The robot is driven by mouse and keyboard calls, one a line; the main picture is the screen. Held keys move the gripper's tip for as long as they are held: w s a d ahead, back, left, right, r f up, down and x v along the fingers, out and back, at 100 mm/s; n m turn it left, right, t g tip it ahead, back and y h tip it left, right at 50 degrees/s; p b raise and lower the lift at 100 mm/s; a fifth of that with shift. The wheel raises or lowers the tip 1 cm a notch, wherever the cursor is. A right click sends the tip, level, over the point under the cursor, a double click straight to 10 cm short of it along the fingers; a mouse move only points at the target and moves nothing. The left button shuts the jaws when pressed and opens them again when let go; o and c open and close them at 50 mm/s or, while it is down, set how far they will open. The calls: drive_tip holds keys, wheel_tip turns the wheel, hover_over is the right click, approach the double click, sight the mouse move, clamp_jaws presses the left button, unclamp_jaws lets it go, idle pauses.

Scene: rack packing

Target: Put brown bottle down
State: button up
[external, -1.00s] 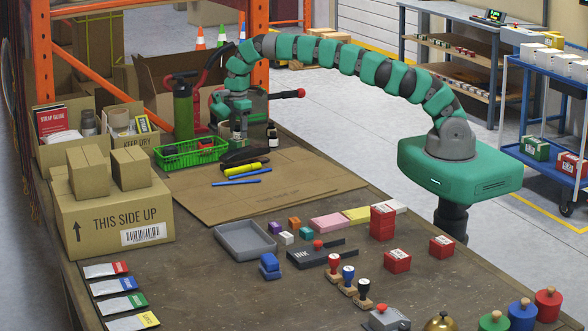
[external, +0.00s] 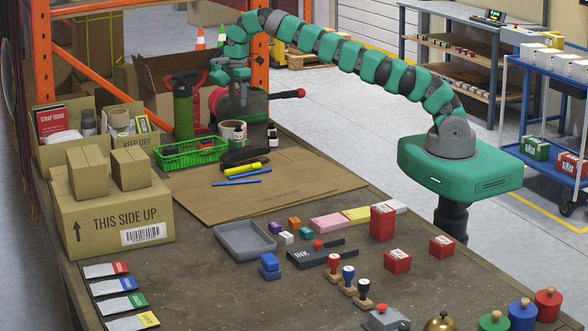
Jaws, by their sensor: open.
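My gripper (external: 238,86) is open and empty, raised above the back of the bench in the external view. Below it, a small dark brown bottle (external: 239,137) with a pale label stands on the bench, close to a pale tape roll (external: 230,127); the two partly overlap in view. The gripper is clear of the bottle. Another small dark bottle (external: 273,141) with a white label stands to the right, near the bench edge.
A green basket (external: 190,158) and a green flask (external: 183,110) stand to the left. A black tool and a yellow marker (external: 241,169) lie in front.

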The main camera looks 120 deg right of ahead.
drive_tip(key=shift+r, duration=0.55)
drive_tip(key=shift+w+r, duration=0.1)
drive_tip(key=w+a+r+t+h, duration=0.1)
drive_tip(key=w+a+r+t, duration=0.1)
drive_tip(key=w+a+r, duration=0.4)
drive_tip(key=w+a+r+t, duration=0.1)
drive_tip(key=w+a+r, duration=0.25)
drive_tip(key=r, duration=0.45)
drive_tip(key=w+a+r+t+h, duration=0.1)
drive_tip(key=w+a+r+t, duration=0.25)
drive_tip(key=a+r, duration=1.4)
drive_tip(key=s+a+r+t, duration=0.45)
drive_tip(key=a+r, duration=0.65)
drive_tip(key=a, duration=0.3)
drive_tip(key=s+a+r+m+t+y, duration=0.1)
drive_tip(key=s+a+r+t, duration=0.3)
drive_tip(key=s+a+r, duration=0.5)
drive_tip(key=s+a+y, duration=0.1)
drive_tip(key=s+a, duration=0.2)
drive_tip(key=s, duration=0.1)
drive_tip(key=shift+s+a+r+m, duration=0.2)
drive_tip(key=shift+a+r+m, duration=0.1)
drive_tip(key=shift+m, duration=0.1)
